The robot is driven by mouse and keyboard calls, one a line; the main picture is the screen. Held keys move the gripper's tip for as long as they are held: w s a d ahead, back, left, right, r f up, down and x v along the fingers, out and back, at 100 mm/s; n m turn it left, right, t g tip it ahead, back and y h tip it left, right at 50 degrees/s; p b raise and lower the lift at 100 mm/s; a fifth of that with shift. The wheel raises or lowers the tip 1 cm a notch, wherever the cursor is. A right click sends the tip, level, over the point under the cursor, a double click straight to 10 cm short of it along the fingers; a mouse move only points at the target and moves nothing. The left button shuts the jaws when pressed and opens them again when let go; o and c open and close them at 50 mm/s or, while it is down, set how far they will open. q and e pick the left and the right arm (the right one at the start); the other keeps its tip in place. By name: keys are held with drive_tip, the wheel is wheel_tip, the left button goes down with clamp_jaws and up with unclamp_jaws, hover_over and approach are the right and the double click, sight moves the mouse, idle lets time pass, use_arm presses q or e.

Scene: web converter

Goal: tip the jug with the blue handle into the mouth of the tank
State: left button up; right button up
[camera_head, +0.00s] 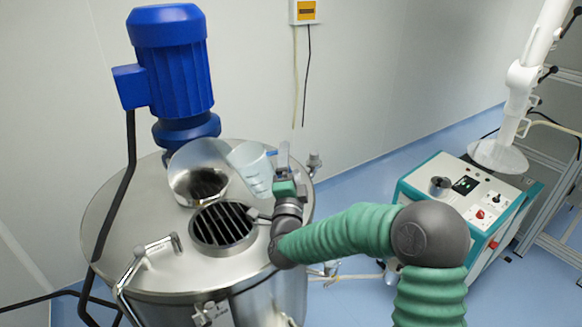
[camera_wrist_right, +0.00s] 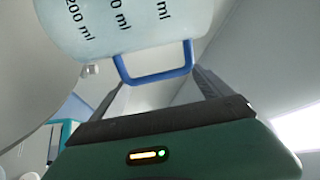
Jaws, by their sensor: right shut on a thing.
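The translucent jug (camera_head: 251,170) is above the tank's top plate, beside the open round lid, tilted a little to the left. Its blue handle (camera_head: 271,153) faces my right gripper (camera_head: 283,158), which is shut on it. In the right wrist view the blue handle (camera_wrist_right: 158,77) lies between the fingers, and the jug's wall (camera_wrist_right: 125,30) with millilitre marks is above it. The tank (camera_head: 120,235) is steel. Its round mouth (camera_head: 222,226) has a dark grille and lies below and left of the jug. The jug's contents cannot be made out. My left gripper is not in view.
The steel lid (camera_head: 183,180) stands open behind the mouth. A blue motor (camera_head: 172,70) rises at the tank's back left. A bent metal handle (camera_head: 135,262) is at the front left. A teal-and-white machine (camera_head: 470,205) stands on the floor at right.

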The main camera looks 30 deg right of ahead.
drive_tip(key=shift+s+a+r+n+t+y+b, duration=0.1)
drive_tip(key=shift+a+n+t+y+b, duration=1.15)
drive_tip(key=shift+n, duration=1.1)
drive_tip(key=shift+s+a+r+n+t+y+b, duration=0.1)
drive_tip(key=shift+a+n+t+y+b, duration=0.3)
drive_tip(key=shift+n+t+y+b, duration=1.1)
drive_tip(key=shift+s+a+r+n+t+y+b, duration=0.1)
drive_tip(key=shift+a+n+t+y+b, duration=0.6)
drive_tip(key=shift+n+t+b, duration=1.7)
drive_tip(key=shift+a+f+n+g+p, duration=0.1)
drive_tip(key=shift+a+n+g+p, duration=0.05)
drive_tip(key=shift+n+g, duration=0.4)
drive_tip(key=shift+a+n+g+p, duration=0.1)
drive_tip(key=shift+n+g+p, duration=0.05)
drive_tip(key=shift+n+g, duration=0.3)
drive_tip(key=a+r+n+y+b, duration=0.4)
drive_tip(key=a+n+y+b, duration=0.2)
drive_tip(key=n+y, duration=0.7)
drive_tip(key=shift+s+a+n+g+b, duration=0.35)
drive_tip(key=shift+s+n+g, duration=0.1)
drive_tip(key=shift+n, duration=0.6)
drive_tip(key=shift+y, duration=0.25)
